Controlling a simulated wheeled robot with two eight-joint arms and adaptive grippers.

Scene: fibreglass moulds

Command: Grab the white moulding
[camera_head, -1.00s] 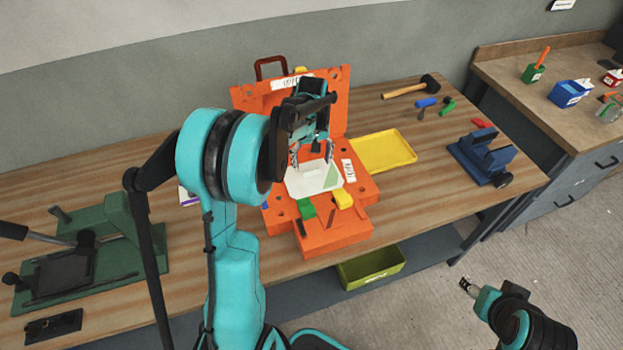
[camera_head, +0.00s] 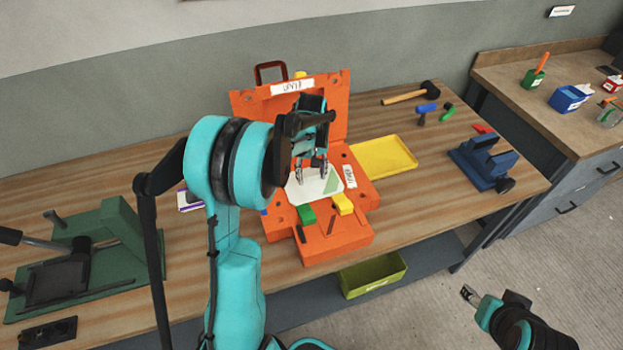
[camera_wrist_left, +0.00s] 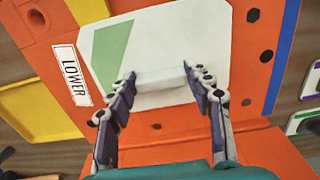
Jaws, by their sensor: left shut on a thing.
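The white moulding (camera_head: 304,192), a flat plate with a green triangle on it, lies in the lower half of the open orange mould (camera_head: 330,247). My left gripper (camera_head: 311,177) is above the plate with its fingers pointing down. In the left wrist view the white moulding (camera_wrist_left: 185,35) shows a raised white block, and the left gripper (camera_wrist_left: 160,76) is shut on that block, one finger at each end. The plate still appears to lie in the mould. My right gripper (camera_head: 469,293) is at the lower right, away from the table; its jaws are too small to judge.
The orange lid stands upright behind, with a label (camera_head: 292,86). A yellow tray (camera_head: 385,157) is to the right. Green (camera_head: 306,213) and yellow (camera_head: 343,204) clamps sit at the mould's front. A blue vise (camera_head: 485,160) and a green press (camera_head: 115,240) stand farther out.

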